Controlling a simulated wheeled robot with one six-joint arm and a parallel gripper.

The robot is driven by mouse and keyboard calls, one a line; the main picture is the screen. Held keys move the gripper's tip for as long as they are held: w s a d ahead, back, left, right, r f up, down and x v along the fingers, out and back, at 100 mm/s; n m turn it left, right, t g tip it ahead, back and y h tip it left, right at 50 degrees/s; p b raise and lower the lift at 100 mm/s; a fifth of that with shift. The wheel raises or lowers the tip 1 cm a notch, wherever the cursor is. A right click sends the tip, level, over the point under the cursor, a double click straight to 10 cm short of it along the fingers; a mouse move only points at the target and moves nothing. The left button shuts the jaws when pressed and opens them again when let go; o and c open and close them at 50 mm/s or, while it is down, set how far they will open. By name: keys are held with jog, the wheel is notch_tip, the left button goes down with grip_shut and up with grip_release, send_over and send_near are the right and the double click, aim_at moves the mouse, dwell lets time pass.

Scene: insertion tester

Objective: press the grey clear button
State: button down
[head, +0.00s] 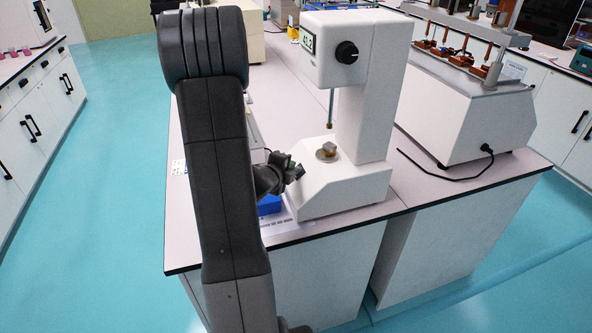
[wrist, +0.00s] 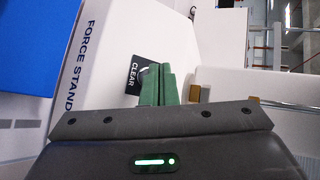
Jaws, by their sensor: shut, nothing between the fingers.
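The white force stand (head: 345,190) stands on the bench in the head view, its display reading about 41.2. In the wrist view a dark plate marked CLEAR (wrist: 132,84) is on the stand's white face, beside the words FORCE STAND. My green fingertips (wrist: 158,72) are together and empty, in front of the plate's edge. They cover much of the plate, and little of the grey clear button can be made out. I cannot tell whether the fingertips touch it. In the head view my gripper (head: 292,170) is at the left side of the stand's base.
A small tan block on a round seat (head: 327,152) sits on the stand's base, below a thin vertical probe (head: 331,108). A blue object (head: 269,205) lies beside the base, left of it. A second white machine (head: 470,110) with a black cable stands to the right.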

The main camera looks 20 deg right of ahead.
jog(key=shift+d+f+b, duration=0.25)
jog(key=shift+f+b, duration=0.1)
jog(key=shift+b, duration=0.2)
dwell(0.4)
jog(key=shift+r, duration=0.15)
dwell(0.3)
jog(key=shift+a+r+p, duration=0.45)
jog(key=shift+a+r, duration=0.05)
jog(key=shift+a, duration=0.05)
jog(key=a+r+p, duration=0.1)
jog(key=r, duration=0.1)
jog(key=a+r+p, duration=0.1)
jog(key=a+p, duration=0.1)
jog(key=shift+s+a+r, duration=0.1)
jog(key=shift+a+r, duration=0.05)
jog(key=shift+r, duration=0.25)
jog(key=shift+f, duration=0.1)
dwell(0.5)
